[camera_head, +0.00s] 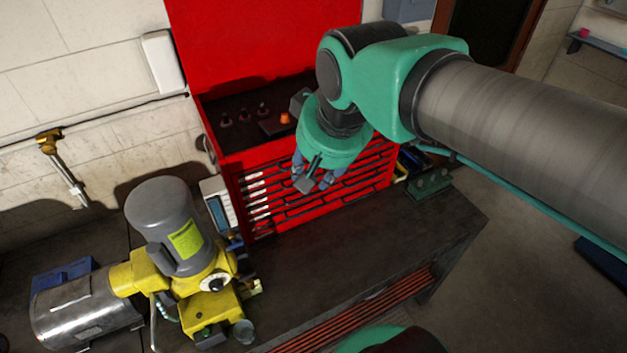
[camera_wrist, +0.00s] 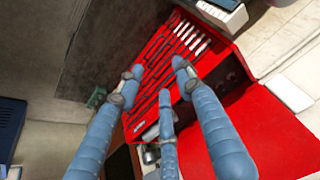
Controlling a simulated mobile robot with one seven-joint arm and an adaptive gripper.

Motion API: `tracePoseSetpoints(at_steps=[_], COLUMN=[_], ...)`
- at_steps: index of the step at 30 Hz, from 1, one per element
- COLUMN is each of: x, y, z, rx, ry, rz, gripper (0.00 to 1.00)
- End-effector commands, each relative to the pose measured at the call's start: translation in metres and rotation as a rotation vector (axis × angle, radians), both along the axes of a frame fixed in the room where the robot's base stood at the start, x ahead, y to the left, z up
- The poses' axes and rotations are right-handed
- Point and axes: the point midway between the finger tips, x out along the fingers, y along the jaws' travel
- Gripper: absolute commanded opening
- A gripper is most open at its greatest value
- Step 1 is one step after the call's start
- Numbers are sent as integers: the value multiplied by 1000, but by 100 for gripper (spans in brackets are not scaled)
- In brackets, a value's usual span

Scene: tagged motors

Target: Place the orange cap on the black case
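The orange cap (camera_head: 285,118) is a small bright piece in the open top of the red tool chest. It appears to sit on or against a low black block, perhaps the black case (camera_head: 272,128); I cannot tell whether they touch. My gripper (camera_head: 314,184) hangs in front of the chest's drawers, right of and lower in the picture than the cap. In the wrist view my gripper (camera_wrist: 158,82) has its three blue fingers spread, with nothing between them. The cap cannot be made out in the wrist view.
The red chest (camera_head: 320,190) stands on a dark workbench (camera_head: 330,260) with its lid raised. Several small dark knobbed pieces (camera_head: 243,115) stand in its top. A yellow and grey motor (camera_head: 170,230) is at the left. The bench front is largely clear.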

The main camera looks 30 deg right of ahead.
Motion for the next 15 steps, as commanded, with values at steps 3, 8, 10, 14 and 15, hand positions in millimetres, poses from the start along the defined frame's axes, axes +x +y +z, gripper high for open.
tracePoseSetpoints(at_steps=[3, 8, 10, 14, 15], x=[-23, -38, -40, -41, -41], y=[3, 5, 5, 5, 5], z=[-16, -28, -30, -31, -31], rx=[-29, -53, -59, -60, -60], ry=[-28, -49, -54, -55, -55], rz=[66, 120, 130, 136, 136], gripper=[36, 36, 36, 36, 36])
